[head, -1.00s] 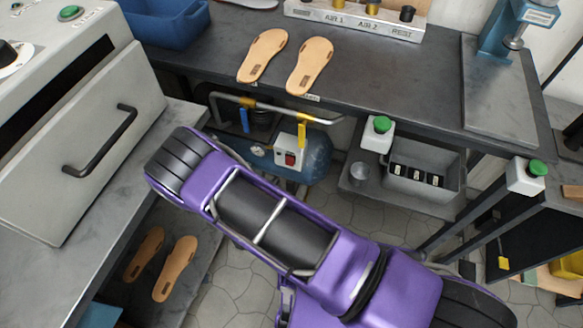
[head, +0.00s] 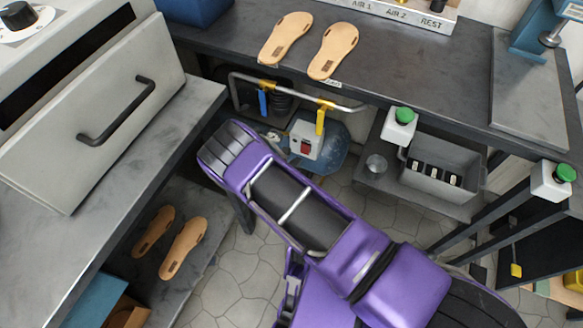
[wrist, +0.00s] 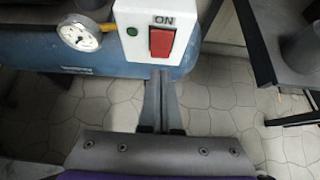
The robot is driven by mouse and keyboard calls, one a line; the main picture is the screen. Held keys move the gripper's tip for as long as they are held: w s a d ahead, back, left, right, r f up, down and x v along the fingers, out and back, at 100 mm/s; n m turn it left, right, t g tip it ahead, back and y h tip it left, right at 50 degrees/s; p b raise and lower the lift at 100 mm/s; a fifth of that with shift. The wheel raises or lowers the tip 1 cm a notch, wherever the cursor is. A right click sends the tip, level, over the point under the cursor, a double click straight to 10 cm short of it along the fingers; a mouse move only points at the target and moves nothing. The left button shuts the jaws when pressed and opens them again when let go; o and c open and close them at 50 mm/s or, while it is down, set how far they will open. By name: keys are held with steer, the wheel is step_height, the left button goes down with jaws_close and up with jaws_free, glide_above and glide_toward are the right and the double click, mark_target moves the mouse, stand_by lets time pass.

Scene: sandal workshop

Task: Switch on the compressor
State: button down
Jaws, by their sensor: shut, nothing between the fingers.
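The compressor has a blue tank (head: 325,150) under the workbench. A white switch box (head: 308,138) with a red rocker switch (head: 305,147) is on it. In the wrist view the switch box (wrist: 145,32) carries the label ON above the red rocker (wrist: 162,42), with a small green light beside it. A round pressure gauge (wrist: 80,36) is to the left on the blue tank (wrist: 40,45). My gripper (wrist: 161,75) is shut and empty, its fingertips just below the rocker in the picture. Whether they touch the box I cannot tell. My arm hides the gripper in the head view.
A pipe (head: 290,93) with blue and yellow valve handles runs under the bench edge above the compressor. A grey bin (head: 440,170) and a green-button box (head: 400,125) stand to the right. A dark shelf leg (wrist: 258,50) is at right in the wrist view.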

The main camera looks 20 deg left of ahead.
mark_target(305, 152)
steer(key=x, duration=0.3)
steer(key=b+x, duration=0.1)
steer(key=x, duration=0.1)
steer(key=shift+w+r, duration=0.25)
steer(key=shift+r, duration=0.2)
